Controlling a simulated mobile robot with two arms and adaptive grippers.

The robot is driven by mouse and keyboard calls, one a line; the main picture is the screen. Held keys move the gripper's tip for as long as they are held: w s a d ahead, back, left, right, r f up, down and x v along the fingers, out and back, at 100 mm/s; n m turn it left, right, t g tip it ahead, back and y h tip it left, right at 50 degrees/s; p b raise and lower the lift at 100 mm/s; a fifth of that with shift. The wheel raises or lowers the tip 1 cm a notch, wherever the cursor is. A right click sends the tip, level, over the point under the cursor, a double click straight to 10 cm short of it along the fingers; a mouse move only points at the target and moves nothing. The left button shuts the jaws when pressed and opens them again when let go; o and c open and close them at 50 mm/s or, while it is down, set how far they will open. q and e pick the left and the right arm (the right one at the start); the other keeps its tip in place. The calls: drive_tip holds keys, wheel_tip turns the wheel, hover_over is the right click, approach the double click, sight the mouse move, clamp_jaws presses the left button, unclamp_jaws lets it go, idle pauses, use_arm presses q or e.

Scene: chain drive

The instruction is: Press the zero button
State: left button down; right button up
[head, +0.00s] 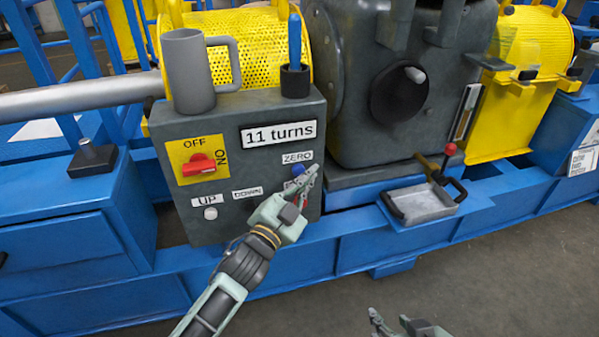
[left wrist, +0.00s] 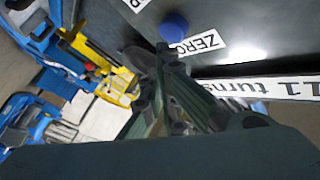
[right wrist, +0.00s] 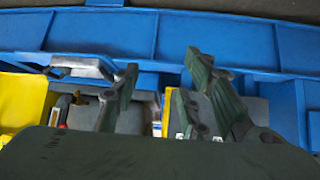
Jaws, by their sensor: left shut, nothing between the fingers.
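The blue zero button (head: 298,170) sits on the front of the grey control box (head: 240,215), just below the ZERO label (head: 297,157). The button also shows in the left wrist view (left wrist: 173,27), beside the fingertips. My left gripper (head: 310,173) is shut and empty, with its tips right at the button, partly covering that area in the head view. I cannot tell whether the tips touch the button. My right gripper (head: 388,317) is open and empty, low at the bottom edge of the head view, away from the box.
The box also carries a display reading 11 turns (head: 279,134), a red switch (head: 198,163) and a white button (head: 210,213). A grey mug (head: 188,75) and a blue-handled tool in a black holder (head: 295,82) stand on top. A metal tray (head: 424,203) lies to the right.

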use_arm(q)
drive_tip(key=shift+w, duration=0.15)
use_arm(e)
drive_tip(key=shift+s, duration=0.1)
idle(0.3)
use_arm(q)
drive_tip(key=shift+w+a, duration=0.15)
drive_tip(key=shift+w, duration=0.1)
use_arm(e)
drive_tip(key=shift+s+d+f+g, duration=0.25)
drive_tip(key=shift+s+f+g, duration=0.15)
drive_tip(key=shift+s+f, duration=0.25)
